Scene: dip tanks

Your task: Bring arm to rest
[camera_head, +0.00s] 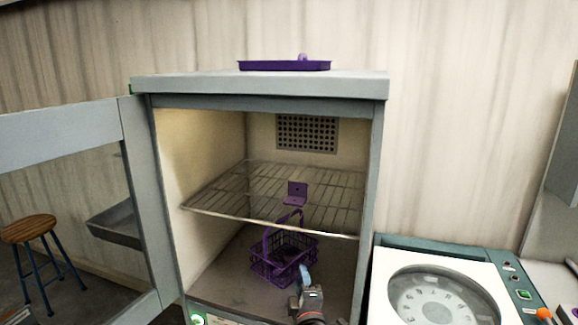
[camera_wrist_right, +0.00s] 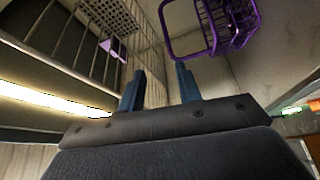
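My right gripper (camera_head: 304,278) is inside the lower part of the open cabinet, in front of a purple wire basket (camera_head: 283,258). In the right wrist view my right gripper (camera_wrist_right: 159,84) has its two blue fingers apart with nothing between them. The basket (camera_wrist_right: 225,25) shows beyond the fingertips there, apart from them. In the head view the basket stands on the cabinet floor (camera_head: 230,282) below the wire shelf (camera_head: 225,195), its handle raised. My left gripper is not in view.
The cabinet's glazed door (camera_head: 136,200) is swung open to the left. A purple bracket-like piece (camera_head: 295,193) is at the shelf. A purple tray (camera_head: 285,66) lies on the cabinet top. A machine with a round dial (camera_head: 435,298) stands at right, a stool (camera_head: 28,230) at left.

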